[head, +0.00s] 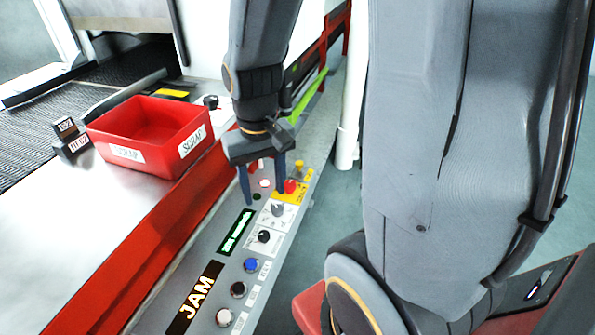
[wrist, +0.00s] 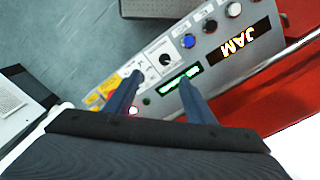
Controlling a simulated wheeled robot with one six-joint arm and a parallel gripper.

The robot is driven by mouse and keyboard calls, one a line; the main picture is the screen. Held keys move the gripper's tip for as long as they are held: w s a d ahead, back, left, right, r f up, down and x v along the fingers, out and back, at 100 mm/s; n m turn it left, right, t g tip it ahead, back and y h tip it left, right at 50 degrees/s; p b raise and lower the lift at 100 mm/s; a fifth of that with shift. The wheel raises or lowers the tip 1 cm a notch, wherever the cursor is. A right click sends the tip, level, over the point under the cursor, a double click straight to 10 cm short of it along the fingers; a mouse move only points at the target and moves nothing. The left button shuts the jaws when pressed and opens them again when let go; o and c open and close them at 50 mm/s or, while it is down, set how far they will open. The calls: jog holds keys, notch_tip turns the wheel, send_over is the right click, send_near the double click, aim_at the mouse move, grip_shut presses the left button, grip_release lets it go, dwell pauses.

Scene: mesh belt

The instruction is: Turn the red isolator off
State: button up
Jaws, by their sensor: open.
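A red knob (head: 291,186) sits on a yellow plate (head: 288,197) near the far end of the grey control panel. I cannot tell for sure whether it is the isolator. In the wrist view the yellow plate (wrist: 93,100) shows at the left, partly hidden by a finger. My gripper (head: 263,198) is open and empty, with its fingers pointing down over the panel, around and beside the red knob's left. In the wrist view my gripper (wrist: 160,82) spreads its fingers over the panel, near a grey rotary switch (head: 278,209) and a green-lit display (head: 235,231).
The panel also carries a black rotary switch (head: 264,237), a blue button (head: 251,265), other buttons and a lit JAM sign (head: 196,297). A red scrap bin (head: 150,125) stands left of the panel. A white post (head: 350,90) rises behind. Floor is open beside the panel.

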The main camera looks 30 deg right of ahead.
jog(key=w+d+f+m+p, duration=0.2)
jog(key=w+d+m+p, duration=0.15)
jog(key=w+d, duration=0.4)
jog(key=m+p, duration=0.1)
jog(key=m, duration=0.2)
send_over(290, 183)
notch_tip(290, 183, down, 5)
jog(key=shift+a+r, duration=0.15)
jog(key=shift+r, duration=0.05)
jog(key=shift+f+m, duration=0.25)
jog(key=shift+f, duration=0.05)
jog(key=shift+f+p, duration=0.75)
jog(key=shift+f, duration=2.85)
jog(key=c, duration=1.1)
jog(key=shift+o, duration=0.2)
